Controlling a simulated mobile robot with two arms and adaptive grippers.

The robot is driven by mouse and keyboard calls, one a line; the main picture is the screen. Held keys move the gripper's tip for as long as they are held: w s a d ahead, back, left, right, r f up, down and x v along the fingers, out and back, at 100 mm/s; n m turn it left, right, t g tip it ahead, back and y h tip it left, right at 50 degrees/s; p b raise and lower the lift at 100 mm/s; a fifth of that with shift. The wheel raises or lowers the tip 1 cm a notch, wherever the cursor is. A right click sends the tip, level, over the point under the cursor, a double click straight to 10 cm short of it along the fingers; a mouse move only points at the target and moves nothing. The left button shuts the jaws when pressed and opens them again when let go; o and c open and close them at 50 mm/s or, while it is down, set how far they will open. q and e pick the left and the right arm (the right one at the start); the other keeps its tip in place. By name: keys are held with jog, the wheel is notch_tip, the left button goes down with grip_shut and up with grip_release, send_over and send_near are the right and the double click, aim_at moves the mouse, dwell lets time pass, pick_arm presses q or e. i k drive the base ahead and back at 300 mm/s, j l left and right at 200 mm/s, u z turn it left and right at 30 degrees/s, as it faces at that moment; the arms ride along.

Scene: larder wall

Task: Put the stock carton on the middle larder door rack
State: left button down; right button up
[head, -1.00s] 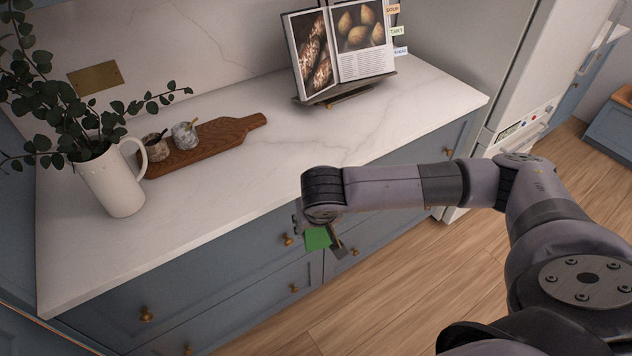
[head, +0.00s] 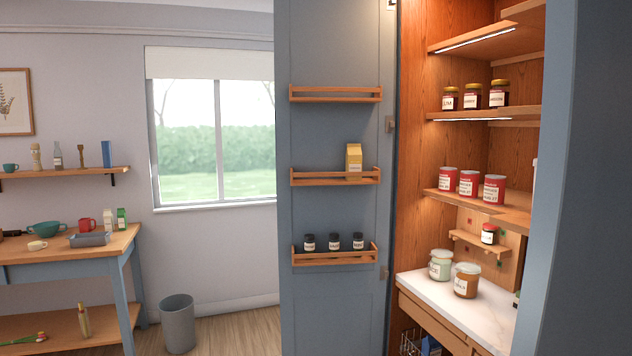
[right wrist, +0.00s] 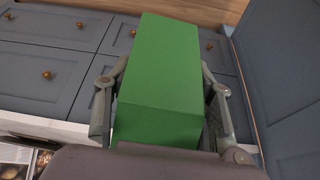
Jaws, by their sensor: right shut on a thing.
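A plain green carton (right wrist: 158,75) fills the middle of the right wrist view, with no label showing on the faces I see. My right gripper (right wrist: 163,100) has a finger on each side of it and is shut on it. The open larder door (head: 335,222) shows in the head view with three wooden racks. The middle rack (head: 320,182) holds a yellow carton (head: 354,160) towards its right end; its left and middle are bare. Neither gripper shows in the head view, and my left gripper is in neither current view.
The top rack (head: 335,98) is empty. The bottom rack (head: 335,260) holds three dark jars (head: 334,242). Right of the door, larder shelves (head: 485,114) hold jars and red tins. At left stand a blue table (head: 60,262) with kitchenware and a grey bin (head: 177,322).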

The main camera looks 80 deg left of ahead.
aim_at(315, 180)
jog(key=k+j, duration=0.1)
jog(key=j, duration=0.3)
jog(key=k+j, duration=0.1)
jog(key=j, duration=0.3)
jog(key=k+j+u, duration=0.1)
jog(key=j, duration=0.3)
jog(key=k+j, duration=0.1)
jog(key=j, duration=0.3)
jog(key=k+j, duration=0.1)
jog(key=j, duration=0.3)
jog(key=i+j, duration=0.15)
jog(key=j, duration=0.25)
jog(key=i+j, duration=0.15)
jog(key=j, duration=0.3)
jog(key=i+j, duration=0.1)
jog(key=j, duration=0.3)
jog(key=i+j+u, duration=0.1)
jog(key=j, duration=0.3)
jog(key=i+j, duration=0.2)
jog(key=j, duration=0.2)
jog(key=i+j, duration=0.2)
jog(key=j, duration=0.2)
jog(key=i+j, duration=0.15)
jog(key=j, duration=0.25)
jog(key=i+j+u, duration=0.1)
jog(key=j, duration=0.3)
